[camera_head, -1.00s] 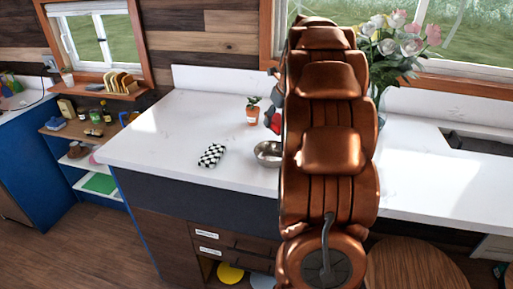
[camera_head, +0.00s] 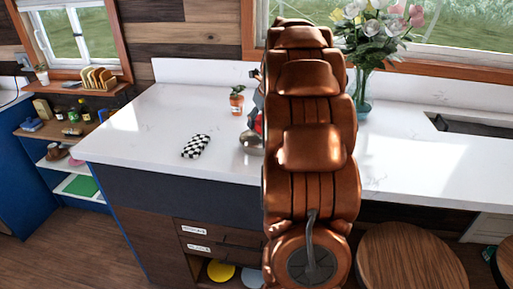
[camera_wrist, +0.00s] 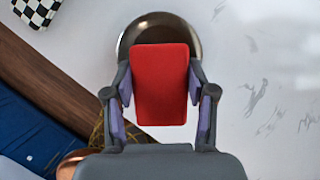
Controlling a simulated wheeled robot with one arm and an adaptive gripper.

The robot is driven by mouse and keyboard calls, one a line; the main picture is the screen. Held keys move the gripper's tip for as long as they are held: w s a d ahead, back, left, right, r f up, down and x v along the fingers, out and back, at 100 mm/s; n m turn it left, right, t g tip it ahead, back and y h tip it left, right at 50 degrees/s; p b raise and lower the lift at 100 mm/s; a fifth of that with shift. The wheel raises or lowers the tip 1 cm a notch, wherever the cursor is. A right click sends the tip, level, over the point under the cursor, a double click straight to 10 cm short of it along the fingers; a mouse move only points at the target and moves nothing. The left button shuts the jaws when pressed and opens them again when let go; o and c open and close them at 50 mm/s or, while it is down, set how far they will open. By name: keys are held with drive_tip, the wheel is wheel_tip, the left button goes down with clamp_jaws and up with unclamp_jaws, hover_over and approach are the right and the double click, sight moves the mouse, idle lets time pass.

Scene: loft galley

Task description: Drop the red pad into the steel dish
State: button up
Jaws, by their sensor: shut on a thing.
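The red pad (camera_wrist: 160,85) is a flat red rectangle, held between the two fingers of my gripper (camera_wrist: 160,97) in the wrist view. The steel dish (camera_wrist: 133,32) is a round shiny bowl on the white counter. In the wrist view the pad overlaps the dish and hides much of it; the pad's near part extends past the dish's near rim. The height of the pad over the dish cannot be told. In the head view my copper arm hides most of the gripper; a bit of the red pad (camera_head: 258,124) and the dish's left side (camera_head: 250,143) show beside the arm.
A black-and-white checkered item (camera_head: 196,146) lies on the counter (camera_head: 150,125) left of the dish. A small potted plant (camera_head: 237,104) stands behind the dish. A glass vase of flowers (camera_head: 362,88) stands right of my arm. The counter's front edge is near the dish.

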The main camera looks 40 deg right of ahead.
drive_tip(key=o, duration=1.2)
drive_tip(key=shift+r, duration=0.1)
drive_tip(key=v, duration=1.1)
drive_tip(key=shift+s+r, duration=0.2)
drive_tip(key=shift+r, duration=0.15)
